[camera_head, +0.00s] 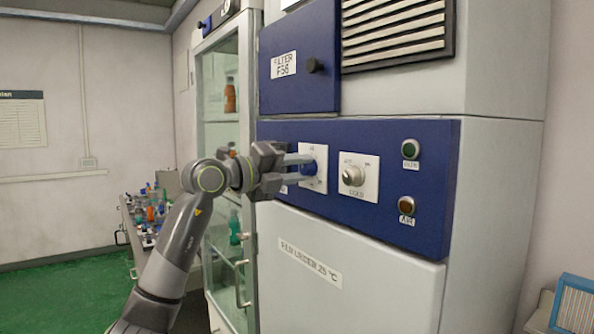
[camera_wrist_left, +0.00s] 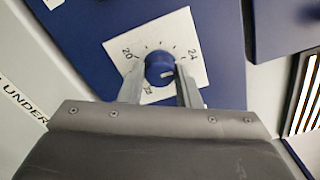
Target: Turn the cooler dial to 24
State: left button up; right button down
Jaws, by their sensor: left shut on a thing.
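The blue cooler dial (camera_head: 308,168) sits on a white scale plate (camera_head: 317,184) on the blue control panel (camera_head: 428,180). In the left wrist view, the dial (camera_wrist_left: 160,66) has a short pale mark on its lower right side. The plate (camera_wrist_left: 184,33) there shows 20 at left, 24 at upper right and another number, hard to read, below the dial. My left gripper (camera_head: 304,169) is shut on the dial, with one finger on each side; its fingers also show in the left wrist view (camera_wrist_left: 160,84). My right gripper is not in view.
Right of the dial are a silver knob (camera_head: 352,175), a green button (camera_head: 410,148) and an amber button (camera_head: 406,206). A filter door with a black knob (camera_head: 315,65) is above. A glass cabinet (camera_head: 222,140) and a cart of bottles (camera_head: 145,215) stand left.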

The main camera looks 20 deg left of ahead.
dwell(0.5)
pick_arm(q)
jog(key=o, duration=1)
jog(key=shift+a, duration=0.1)
jog(key=shift+s+a, duration=0.15)
jog(key=shift+s, duration=0.1)
jog(key=b+v, duration=0.8)
jog(key=v, duration=0.8)
jog(key=shift+s+a, duration=0.25)
jog(key=shift+s, duration=0.05)
